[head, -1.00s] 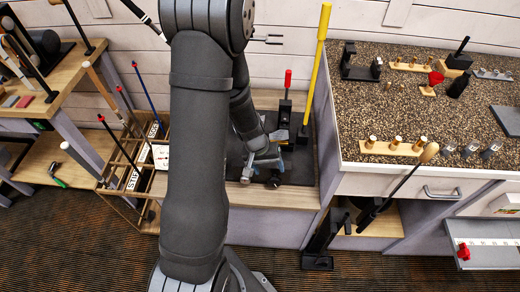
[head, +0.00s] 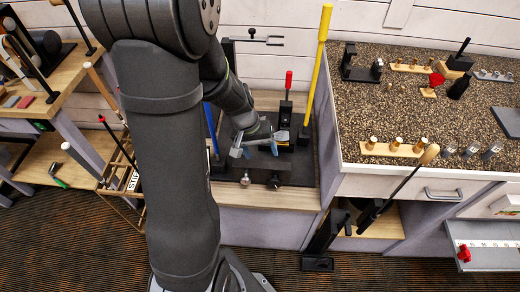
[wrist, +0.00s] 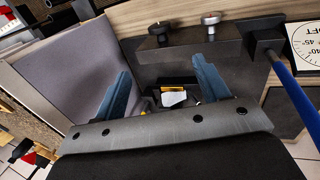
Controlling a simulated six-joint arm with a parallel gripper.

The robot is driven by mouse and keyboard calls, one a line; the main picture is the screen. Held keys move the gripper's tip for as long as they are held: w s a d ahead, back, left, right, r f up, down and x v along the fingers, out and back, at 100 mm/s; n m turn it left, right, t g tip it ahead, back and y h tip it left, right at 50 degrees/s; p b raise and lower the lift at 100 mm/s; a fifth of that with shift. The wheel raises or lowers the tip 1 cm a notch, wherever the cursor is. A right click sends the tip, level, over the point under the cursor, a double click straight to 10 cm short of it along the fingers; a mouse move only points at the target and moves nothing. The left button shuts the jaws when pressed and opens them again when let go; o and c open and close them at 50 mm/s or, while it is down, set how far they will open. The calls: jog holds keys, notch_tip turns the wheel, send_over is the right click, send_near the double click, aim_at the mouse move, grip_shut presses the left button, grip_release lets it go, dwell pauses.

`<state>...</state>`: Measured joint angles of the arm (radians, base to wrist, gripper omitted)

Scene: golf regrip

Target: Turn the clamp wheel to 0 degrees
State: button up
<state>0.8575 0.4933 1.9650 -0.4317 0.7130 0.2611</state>
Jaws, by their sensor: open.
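Two round knobs sit on the front edge of the black vise fixture (head: 300,172): a silver knob (head: 245,179) and a black knob (head: 274,181). In the wrist view the black knob (wrist: 160,29) and silver knob (wrist: 211,18) are near the top. I cannot tell which, if either, is the clamp wheel, and no angle mark on them is readable. My gripper (head: 258,148) is over the fixture, behind the knobs and apart from them. In the wrist view my gripper (wrist: 164,82) has its blue fingers wide apart, with nothing held between them.
In the wrist view a white loft dial (wrist: 308,42) is at the right. The speckled counter (head: 420,115) is to the right.

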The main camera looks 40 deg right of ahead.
aim_at(273, 180)
jog(key=s+d+t+y, duration=0.2)
jog(key=s+d, duration=0.2)
notch_tip(273, 180, down, 18)
jog(key=shift+w+r, duration=0.1)
jog(key=shift+r, duration=0.15)
dwell(0.7)
jog(key=c, duration=1)
jog(key=shift+a+f+g+h, duration=0.1)
jog(key=shift+a+g+h, duration=0.25)
jog(key=shift+g+h, duration=0.45)
jog(key=shift+g, duration=0.3)
